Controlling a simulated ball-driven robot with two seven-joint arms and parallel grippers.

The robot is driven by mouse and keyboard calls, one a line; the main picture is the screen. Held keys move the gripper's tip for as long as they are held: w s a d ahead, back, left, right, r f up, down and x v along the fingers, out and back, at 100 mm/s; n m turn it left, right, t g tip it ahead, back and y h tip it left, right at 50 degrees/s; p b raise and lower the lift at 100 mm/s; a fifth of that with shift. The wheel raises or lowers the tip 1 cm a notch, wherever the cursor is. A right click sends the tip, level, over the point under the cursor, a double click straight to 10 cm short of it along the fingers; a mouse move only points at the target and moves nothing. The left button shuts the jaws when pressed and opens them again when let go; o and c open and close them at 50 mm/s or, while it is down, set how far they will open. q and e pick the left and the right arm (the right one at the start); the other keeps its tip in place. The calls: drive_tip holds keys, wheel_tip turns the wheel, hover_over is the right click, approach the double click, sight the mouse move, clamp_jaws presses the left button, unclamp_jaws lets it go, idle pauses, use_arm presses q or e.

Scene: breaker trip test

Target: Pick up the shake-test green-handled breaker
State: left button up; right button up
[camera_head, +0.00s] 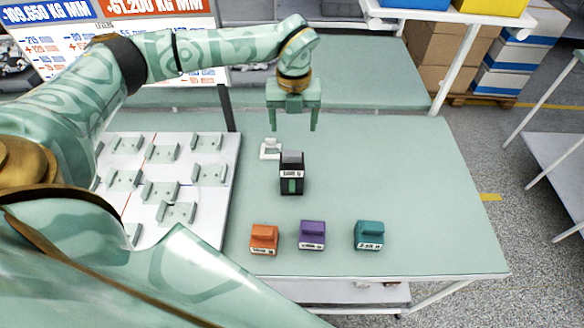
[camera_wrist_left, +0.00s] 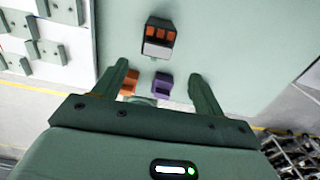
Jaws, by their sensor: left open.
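A black breaker (camera_head: 291,187) with a green patch on its front, a white label and a grey top stands upright on the green table (camera_head: 410,190). In the left wrist view the breaker (camera_wrist_left: 159,38) shows orange spots on its dark body and a pale grey part. My left gripper (camera_head: 295,128) is open and empty, pointing down above and just behind the breaker. In the left wrist view its fingers (camera_wrist_left: 159,72) are spread wide, and the breaker lies beyond the fingertips, apart from them. My right gripper is not in view.
Orange (camera_head: 264,239), purple (camera_head: 312,234) and teal (camera_head: 369,235) blocks stand along the table's near side. A small white piece (camera_head: 270,149) lies behind the breaker to the left. A white panel (camera_head: 215,215) with several grey-green mounts is at left. The table's right side is clear.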

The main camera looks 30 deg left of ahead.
sight(292, 152)
use_arm(q)
wheel_tip(292, 152, down, 6)
drive_tip(key=shift+w+a+r, duration=0.1)
drive_tip(key=shift+w, duration=0.05)
drive_tip(key=f, duration=0.4)
drive_tip(key=shift+s+f, duration=0.3)
drive_tip(key=shift+s, duration=0.05)
drive_tip(key=shift+f, duration=0.4)
drive_tip(key=shift+r, duration=0.1)
clamp_jaws()
